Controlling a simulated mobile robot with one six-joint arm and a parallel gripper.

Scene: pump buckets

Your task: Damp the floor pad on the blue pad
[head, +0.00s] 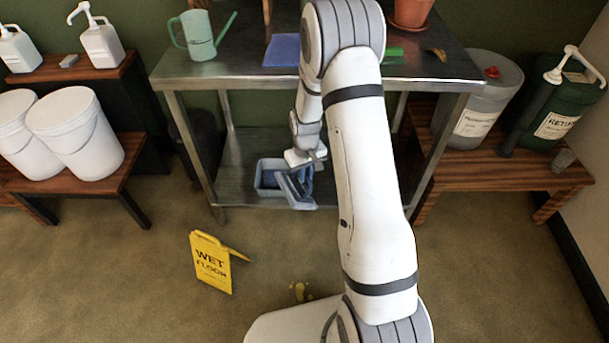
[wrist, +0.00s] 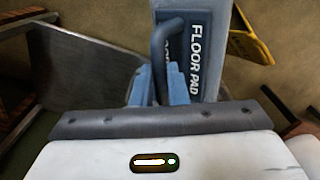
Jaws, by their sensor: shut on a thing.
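My gripper (head: 305,160) is low in front of the table's lower shelf, shut on the handle of the floor pad. The floor pad (head: 297,188) is a light blue-grey block, tilted; in the wrist view its dark label reads FLOOR PAD (wrist: 196,60), and its curved blue handle (wrist: 160,42) runs down to my fingers. Its underside is hidden. A pale blue tray (head: 259,186) with a dark blue inside is just behind the floor pad; I cannot tell whether they touch. A flat blue pad (head: 282,50) lies on the tabletop, partly behind my arm.
The metal table (head: 245,75) holds a watering can (head: 198,36), a green pad (head: 394,54) and a terracotta pot (head: 409,12). White buckets (head: 75,135) stand left, grey and green jugs (head: 485,95) right. A yellow wet-floor sign (head: 212,262) stands on the open floor.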

